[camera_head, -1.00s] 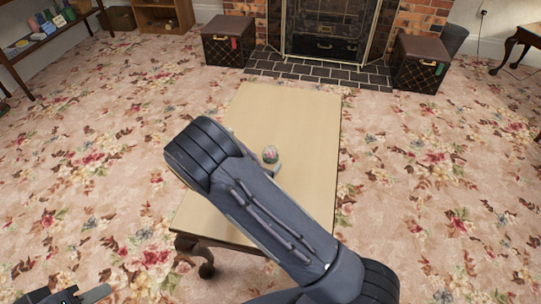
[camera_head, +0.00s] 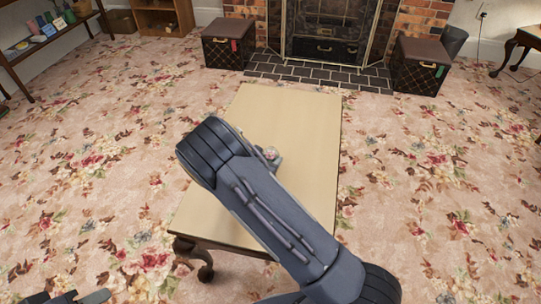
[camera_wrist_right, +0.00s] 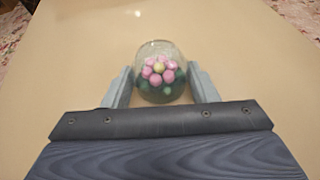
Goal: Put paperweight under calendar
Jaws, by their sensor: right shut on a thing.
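The paperweight (camera_wrist_right: 160,72) is a clear glass dome with pink flowers, a yellow centre and green inside. My right gripper (camera_wrist_right: 162,88) is shut on it, one finger on each side. In the head view the paperweight (camera_head: 270,152) is partly hidden behind my right arm, with the right gripper (camera_head: 274,159) beside it. It is over the wooden table (camera_head: 305,115); I cannot tell whether it still touches the top. Only part of my left gripper (camera_head: 92,297) shows at the bottom left, and its opening is unclear. I cannot make out a calendar.
Small coloured items (camera_head: 48,27) stand on a dark side table (camera_head: 32,48) at the upper left; they are too small to identify. Two dark boxes (camera_head: 229,44) (camera_head: 420,66) flank the fireplace (camera_head: 325,30). Floral carpet lies open around the wooden table, whose top is otherwise clear.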

